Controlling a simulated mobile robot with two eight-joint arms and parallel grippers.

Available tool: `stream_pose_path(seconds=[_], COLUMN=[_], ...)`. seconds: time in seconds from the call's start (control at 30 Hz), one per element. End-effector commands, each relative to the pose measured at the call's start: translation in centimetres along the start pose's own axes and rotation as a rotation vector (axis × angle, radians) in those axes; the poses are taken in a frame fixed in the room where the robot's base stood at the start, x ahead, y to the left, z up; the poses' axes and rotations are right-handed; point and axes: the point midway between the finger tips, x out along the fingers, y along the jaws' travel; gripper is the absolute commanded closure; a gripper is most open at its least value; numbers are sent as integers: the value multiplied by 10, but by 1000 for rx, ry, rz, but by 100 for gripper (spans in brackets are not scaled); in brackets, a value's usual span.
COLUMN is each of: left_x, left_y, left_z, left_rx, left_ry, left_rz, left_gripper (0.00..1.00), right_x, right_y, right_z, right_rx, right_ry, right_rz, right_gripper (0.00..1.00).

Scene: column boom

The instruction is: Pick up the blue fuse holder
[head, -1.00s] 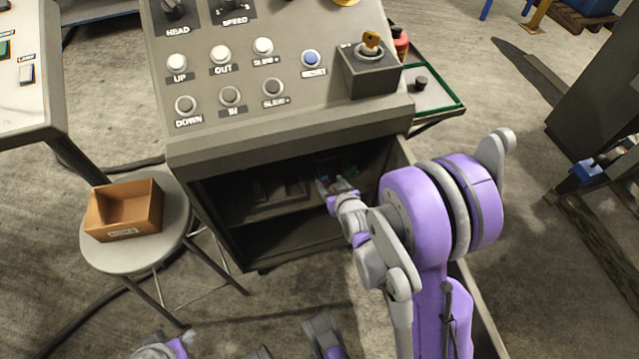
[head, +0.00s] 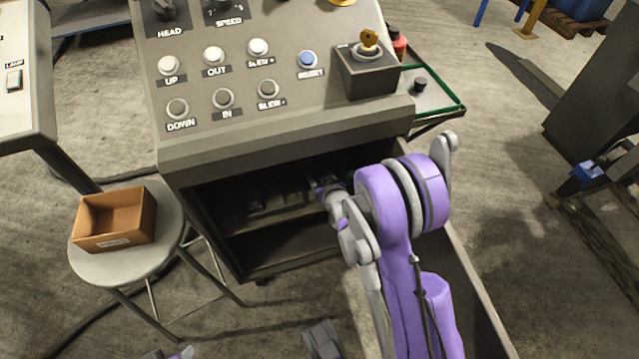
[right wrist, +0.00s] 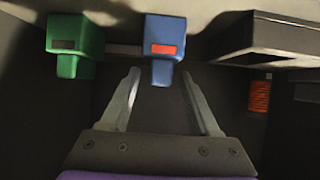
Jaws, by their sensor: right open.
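The blue fuse holder (right wrist: 166,28) is a block with an orange-red label and a narrower lower part. It sits inside the dark cabinet at the top middle of the right wrist view. My right gripper (right wrist: 160,82) is open, and its two fingertips lie left and right of the holder's lower part in that view. I cannot tell whether they touch it, and nothing is clamped. In the head view my right gripper (head: 318,188) reaches into the cabinet opening, small and dark, and the blue holder cannot be made out there. My left gripper does not show clearly.
A green fuse holder (right wrist: 75,38) is just left of the blue one. A dark box (right wrist: 262,35) and an orange ribbed part (right wrist: 260,96) are to the right. The cabinet (head: 290,135) encloses the gripper. A brown box (head: 115,218) stands on a stool (head: 105,265).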

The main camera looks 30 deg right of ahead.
Motion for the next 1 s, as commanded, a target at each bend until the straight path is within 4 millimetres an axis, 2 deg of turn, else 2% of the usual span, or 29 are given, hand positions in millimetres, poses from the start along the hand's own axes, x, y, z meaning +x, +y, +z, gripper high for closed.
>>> stream_pose_path(seconds=[0.07, 0.27, 0.6, 1.0], left_x=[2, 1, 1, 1], left_y=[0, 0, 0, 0], left_z=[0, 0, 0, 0], left_rx=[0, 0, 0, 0], left_ry=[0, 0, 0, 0], left_rz=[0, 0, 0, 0], left_gripper=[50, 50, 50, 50], right_x=[6, 6, 6, 5], right_y=[0, 0, 0, 0], right_z=[0, 0, 0, -1], right_rx=[0, 0, 0, 0], right_ry=[0, 0, 0, 1], right_rz=[0, 1, 1, 1], right_gripper=[38, 38, 99, 100])
